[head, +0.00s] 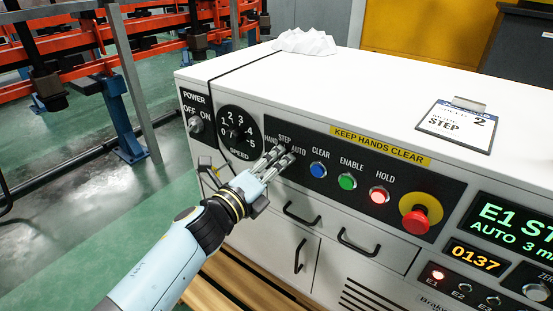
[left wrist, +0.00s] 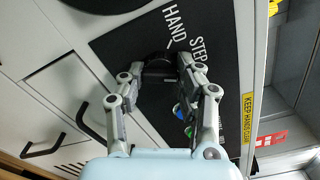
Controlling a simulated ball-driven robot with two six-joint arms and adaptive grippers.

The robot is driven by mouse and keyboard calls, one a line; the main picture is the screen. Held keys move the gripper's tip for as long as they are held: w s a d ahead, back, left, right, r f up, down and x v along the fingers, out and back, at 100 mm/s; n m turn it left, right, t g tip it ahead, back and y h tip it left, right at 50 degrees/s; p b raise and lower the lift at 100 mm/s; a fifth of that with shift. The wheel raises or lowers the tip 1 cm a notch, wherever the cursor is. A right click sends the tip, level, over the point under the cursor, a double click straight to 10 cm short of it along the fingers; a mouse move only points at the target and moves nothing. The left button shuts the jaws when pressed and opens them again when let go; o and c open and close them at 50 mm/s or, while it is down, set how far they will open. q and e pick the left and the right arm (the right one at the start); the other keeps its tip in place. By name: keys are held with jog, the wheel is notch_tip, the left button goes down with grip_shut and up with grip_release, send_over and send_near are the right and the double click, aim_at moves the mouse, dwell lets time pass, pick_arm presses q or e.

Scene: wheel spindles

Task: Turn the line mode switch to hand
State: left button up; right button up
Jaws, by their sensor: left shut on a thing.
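The line mode switch (left wrist: 158,62) is a dark knob on the black panel, marked HAND, STEP and AUTO. In the left wrist view my left gripper (left wrist: 160,72) is shut on it, a finger on each side. In the head view my left gripper (head: 279,157) covers the knob, with the HAND, STEP and AUTO labels showing around the fingertips. Which mark the knob points at I cannot tell. The green display (head: 515,232) at the right reads AUTO in its second line. My right gripper is in neither view.
Right of the switch are the blue CLEAR (head: 318,170), green ENABLE (head: 347,182) and red HOLD (head: 379,195) buttons, then a red emergency button (head: 416,221). The speed dial (head: 237,132) is close on the left. A card (head: 457,124) on top reads speed 2, mode STEP.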

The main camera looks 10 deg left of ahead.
pick_arm(q)
jog(key=n+p, duration=0.6)
jog(key=n, duration=0.8)
jog(key=shift+r, duration=0.1)
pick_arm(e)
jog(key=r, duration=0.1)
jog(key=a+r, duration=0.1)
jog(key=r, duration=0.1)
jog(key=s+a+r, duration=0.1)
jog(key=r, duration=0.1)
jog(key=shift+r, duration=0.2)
pick_arm(q)
jog(key=o, duration=1.1)
jog(key=shift+a, duration=0.1)
jog(key=shift+o, duration=0.4)
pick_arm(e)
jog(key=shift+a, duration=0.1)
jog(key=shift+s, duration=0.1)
